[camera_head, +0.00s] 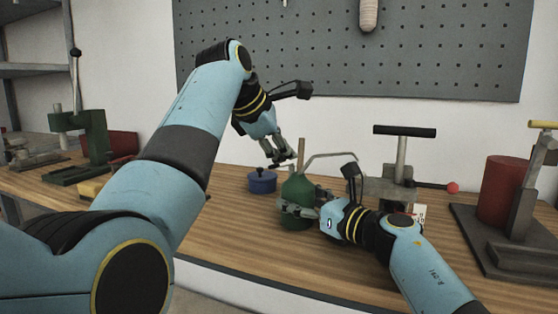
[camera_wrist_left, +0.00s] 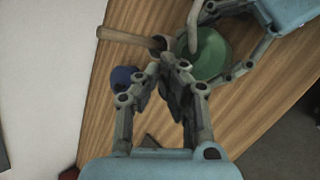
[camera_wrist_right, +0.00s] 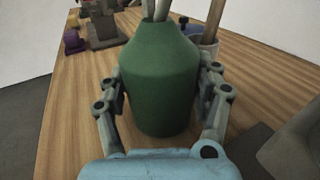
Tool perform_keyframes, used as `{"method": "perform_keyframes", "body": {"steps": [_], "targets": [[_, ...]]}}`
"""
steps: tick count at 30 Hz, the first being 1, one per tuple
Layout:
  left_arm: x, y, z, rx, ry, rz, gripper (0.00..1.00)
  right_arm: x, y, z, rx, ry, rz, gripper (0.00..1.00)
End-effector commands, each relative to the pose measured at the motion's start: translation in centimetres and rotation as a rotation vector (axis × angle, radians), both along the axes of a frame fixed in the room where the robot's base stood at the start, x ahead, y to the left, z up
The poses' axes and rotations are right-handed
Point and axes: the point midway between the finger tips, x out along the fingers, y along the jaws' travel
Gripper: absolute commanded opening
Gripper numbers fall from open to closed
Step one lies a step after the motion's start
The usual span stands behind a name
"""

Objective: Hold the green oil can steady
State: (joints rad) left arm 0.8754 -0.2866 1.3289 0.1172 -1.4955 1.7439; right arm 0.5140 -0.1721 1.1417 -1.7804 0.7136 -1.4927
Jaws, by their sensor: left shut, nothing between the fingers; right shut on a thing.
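The green oil can (camera_head: 297,193) stands upright on the wooden bench in the head view, with a long thin spout rising to the right. My right gripper (camera_head: 291,207) is shut around its body. In the right wrist view the can (camera_wrist_right: 160,80) sits between both fingers. In the left wrist view the can (camera_wrist_left: 208,52) is seen from above with the right fingers at its sides. My left gripper (camera_head: 283,160) is shut and empty, raised above and behind the can. It also shows shut in the left wrist view (camera_wrist_left: 172,58).
A small blue lidded pot (camera_head: 262,183) stands left of the can. A wooden stick (camera_wrist_left: 128,38) is close to my left fingers in the left wrist view. A red cylinder (camera_head: 500,190) stands on a dark stand at the right. A green press (camera_head: 92,140) stands at the left.

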Motion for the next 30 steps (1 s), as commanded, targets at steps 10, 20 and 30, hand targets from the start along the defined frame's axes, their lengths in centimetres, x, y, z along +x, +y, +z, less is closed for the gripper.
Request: {"method": "perform_keyframes", "body": {"steps": [10,20,30], "targets": [[0.0,-0.2,1.4,0.001,0.000,-0.001,0.00,0.0,0.0,-0.1,0.001,0.002,0.000,0.25],[-0.1,-0.3,2.3,0.000,0.000,0.000,0.00,0.0,0.0,-0.1,0.000,0.001,0.000,0.25],[-0.1,-0.4,3.2,-0.001,-0.002,-0.001,0.00,0.0,0.0,-0.1,0.000,0.001,0.000,0.25]]}}
